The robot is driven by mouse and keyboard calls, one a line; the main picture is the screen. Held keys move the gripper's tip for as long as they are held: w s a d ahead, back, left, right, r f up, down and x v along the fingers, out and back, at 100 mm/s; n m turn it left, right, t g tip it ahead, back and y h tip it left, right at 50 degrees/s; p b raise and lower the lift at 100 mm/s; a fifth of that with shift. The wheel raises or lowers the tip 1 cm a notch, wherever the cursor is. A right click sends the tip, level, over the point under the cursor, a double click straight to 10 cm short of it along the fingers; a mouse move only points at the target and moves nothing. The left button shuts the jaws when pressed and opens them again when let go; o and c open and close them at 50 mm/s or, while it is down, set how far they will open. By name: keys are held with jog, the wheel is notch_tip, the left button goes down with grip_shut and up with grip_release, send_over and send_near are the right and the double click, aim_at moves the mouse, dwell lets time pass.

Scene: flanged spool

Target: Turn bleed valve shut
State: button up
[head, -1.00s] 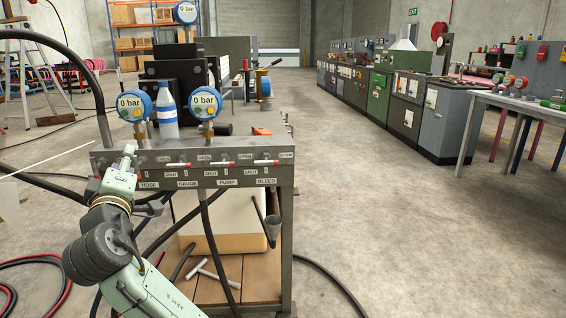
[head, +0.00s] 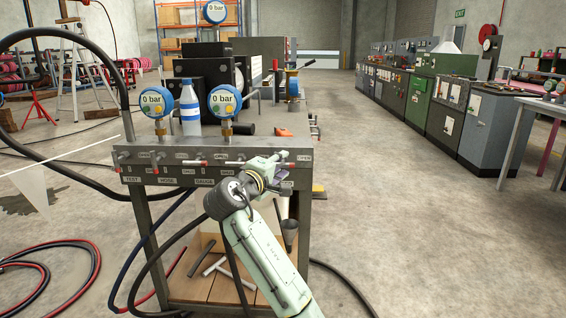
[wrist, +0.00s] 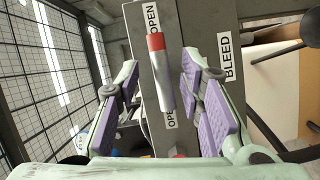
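The bleed valve's handle, a silver lever with a red end (wrist: 158,70), lies along the panel in the wrist view. Its red end points to an OPEN label, and the BLEED label (wrist: 227,57) is beside it. My gripper (wrist: 159,82) is open, with purple pads either side of the lever and visible gaps to it. In the head view, my gripper (head: 279,173) is at the right end of the grey valve panel (head: 150,178) and partly covers the bleed area.
Two blue gauges reading 0 bar (head: 224,101) and a bottle (head: 190,107) stand above the panel. Other red-tipped levers (head: 193,162) line the panel to the left. Black hoses (head: 150,262) hang below. The floor to the right (head: 400,220) is clear.

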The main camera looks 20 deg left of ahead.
jog(key=shift+w+d, duration=0.1)
jog(key=shift+w, duration=1)
grip_shut()
